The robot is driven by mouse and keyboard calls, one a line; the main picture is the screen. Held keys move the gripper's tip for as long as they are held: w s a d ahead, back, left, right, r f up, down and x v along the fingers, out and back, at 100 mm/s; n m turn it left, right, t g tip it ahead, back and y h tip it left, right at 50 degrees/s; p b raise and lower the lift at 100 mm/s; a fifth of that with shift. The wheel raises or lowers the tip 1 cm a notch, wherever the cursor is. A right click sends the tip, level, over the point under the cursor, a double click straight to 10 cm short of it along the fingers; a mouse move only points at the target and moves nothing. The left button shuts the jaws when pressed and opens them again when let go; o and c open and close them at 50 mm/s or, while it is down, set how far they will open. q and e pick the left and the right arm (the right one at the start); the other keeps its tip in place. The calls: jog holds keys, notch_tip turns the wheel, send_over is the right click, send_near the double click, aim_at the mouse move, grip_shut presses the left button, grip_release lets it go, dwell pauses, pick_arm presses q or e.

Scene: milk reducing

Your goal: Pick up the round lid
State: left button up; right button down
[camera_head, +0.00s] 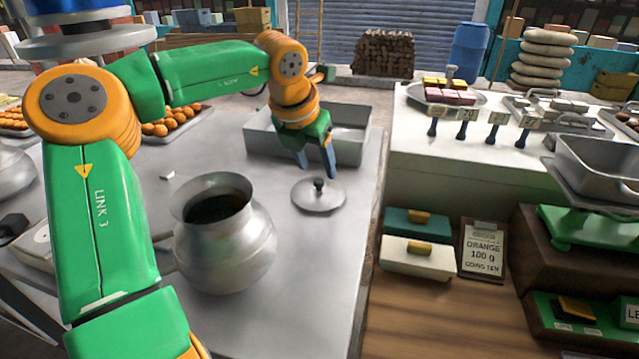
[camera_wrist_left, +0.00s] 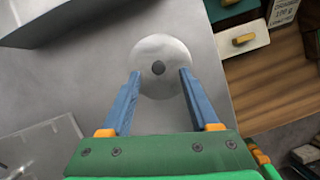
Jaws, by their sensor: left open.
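The round lid (camera_head: 319,198) is a flat silver disc with a small dark knob in its middle. It lies on the grey metal counter, right of a round silver pot with an open mouth (camera_head: 224,240). My left gripper (camera_head: 318,172) is just above the lid, fingers pointing down. In the left wrist view the lid (camera_wrist_left: 163,50) lies ahead of the open blue fingers (camera_wrist_left: 158,77), and its knob shows between and slightly beyond the fingertips. Nothing is held. My right gripper is not in view.
A rectangular metal tray (camera_head: 262,140) stands behind the lid. The counter's right edge is close to the lid. A white counter (camera_head: 440,150) with sweets stands to the right, above teal and white boxes (camera_head: 400,257). The metal counter in front of the lid is clear.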

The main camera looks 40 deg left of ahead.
aim_at(319, 180)
pick_arm(q)
jog(key=x, duration=0.2)
jog(key=p+x, duration=0.1)
jog(key=shift+s+f, duration=0.15)
jog(key=shift+f, duration=0.3)
jog(key=shift+w+a+f, duration=0.3)
jog(key=shift+w, duration=0.05)
jog(key=shift+s+d+r, duration=0.2)
jog(key=shift+s+d, duration=0.05)
grip_shut()
jog(key=shift+w+a, duration=0.1)
